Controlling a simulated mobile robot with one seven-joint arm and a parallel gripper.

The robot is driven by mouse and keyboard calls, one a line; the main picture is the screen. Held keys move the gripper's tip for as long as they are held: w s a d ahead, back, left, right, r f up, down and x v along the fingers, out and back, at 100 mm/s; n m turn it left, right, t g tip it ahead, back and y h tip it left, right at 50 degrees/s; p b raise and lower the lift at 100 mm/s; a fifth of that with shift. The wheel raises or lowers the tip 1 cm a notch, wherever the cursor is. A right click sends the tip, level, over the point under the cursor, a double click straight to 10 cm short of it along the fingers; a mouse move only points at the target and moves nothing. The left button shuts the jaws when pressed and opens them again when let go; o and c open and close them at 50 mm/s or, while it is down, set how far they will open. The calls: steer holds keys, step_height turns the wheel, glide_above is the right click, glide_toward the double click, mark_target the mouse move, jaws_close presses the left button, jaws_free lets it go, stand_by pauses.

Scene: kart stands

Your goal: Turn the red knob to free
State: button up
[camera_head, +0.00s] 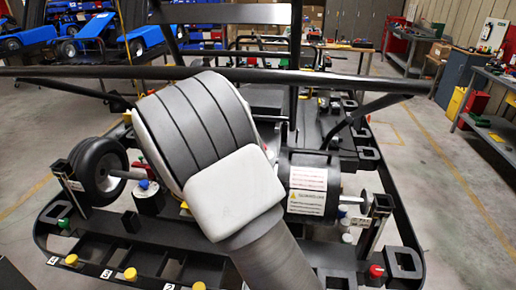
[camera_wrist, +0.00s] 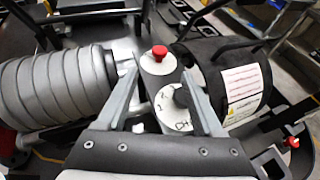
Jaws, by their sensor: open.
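In the wrist view a red knob (camera_wrist: 159,52) stands on a pale round plate on top of a grey housing. It lies just beyond and between the fingertips of my gripper (camera_wrist: 158,70). The jaws are apart and nothing is held between them. A second pale disc (camera_wrist: 173,108) with dark marks shows nearer, between the fingers; the marks are too small to read. In the head view my arm hides the gripper and this knob. Another red knob (camera_head: 376,271) sits at the kart frame's front right corner; it also shows in the wrist view (camera_wrist: 293,142).
A black drum with white labels (camera_head: 308,190) lies right of my arm, close to my gripper in the wrist view (camera_wrist: 236,85). A black wheel (camera_head: 97,170) is at left. A dark bar (camera_head: 330,77) crosses above. Open floor (camera_head: 455,210) lies right.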

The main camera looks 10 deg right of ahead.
steer(key=x, duration=1.1)
steer(key=shift+p, duration=0.4)
jaws_close()
